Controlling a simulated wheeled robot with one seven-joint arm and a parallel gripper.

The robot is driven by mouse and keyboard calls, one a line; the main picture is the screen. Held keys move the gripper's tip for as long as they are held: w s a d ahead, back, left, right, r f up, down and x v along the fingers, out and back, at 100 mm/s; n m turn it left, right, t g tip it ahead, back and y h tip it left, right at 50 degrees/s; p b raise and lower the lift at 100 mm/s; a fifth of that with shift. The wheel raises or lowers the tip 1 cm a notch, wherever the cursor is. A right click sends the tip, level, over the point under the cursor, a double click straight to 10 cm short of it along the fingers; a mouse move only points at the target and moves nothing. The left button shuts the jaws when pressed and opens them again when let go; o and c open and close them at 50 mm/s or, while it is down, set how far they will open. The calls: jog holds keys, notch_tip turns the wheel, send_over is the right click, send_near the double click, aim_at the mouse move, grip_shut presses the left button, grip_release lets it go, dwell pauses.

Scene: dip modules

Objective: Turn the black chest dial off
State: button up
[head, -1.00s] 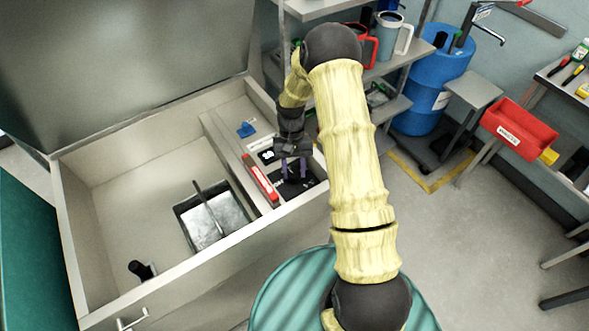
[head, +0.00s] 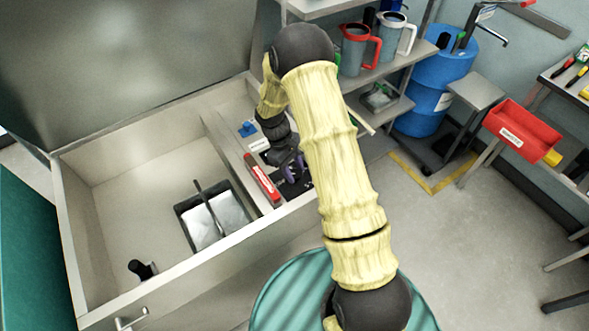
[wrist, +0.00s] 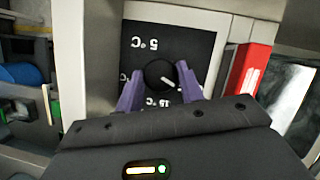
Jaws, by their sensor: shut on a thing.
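The black dial (wrist: 160,73) is on a black panel (wrist: 140,40) in the wrist view. "5°C" and "15°C" read upside down there, and the dial's white pointer slants to the lower right. My gripper (wrist: 160,76) has a purple finger on each side of the dial and is shut on it. In the head view my gripper (head: 294,168) is over the panel at the right end of the open chest (head: 180,275). There my wrist and fingers mostly hide the dial.
A red labelled bar (head: 262,180) lies just left of the panel. A black tray (head: 185,208) with white contents is in the chest's main well. The raised lid (head: 130,60) stands behind. Shelves with jugs (head: 358,50) are close behind my arm.

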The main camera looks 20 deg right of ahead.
jog(key=shift+n, duration=0.4)
jog(key=o, duration=1)
jog(key=b+v, duration=0.2)
jog(key=v, duration=1.5)
jog(key=shift+a+r, duration=0.25)
jog(key=shift+s, duration=0.1)
jog(key=s+d+m+t+y, duration=0.1)
jog(key=s+m+t, duration=0.1)
jog(key=s, duration=0.4)
jog(key=s+d+r+m+t+y, duration=0.1)
jog(key=s+d+m+t, duration=0.1)
jog(key=s, duration=0.5)
jog(key=s+d+m+t, duration=0.2)
jog(key=s+m, duration=0.2)
jog(key=s, duration=0.3)
jog(key=shift+r+y, duration=0.15)
jog(key=shift+y, duration=0.25)
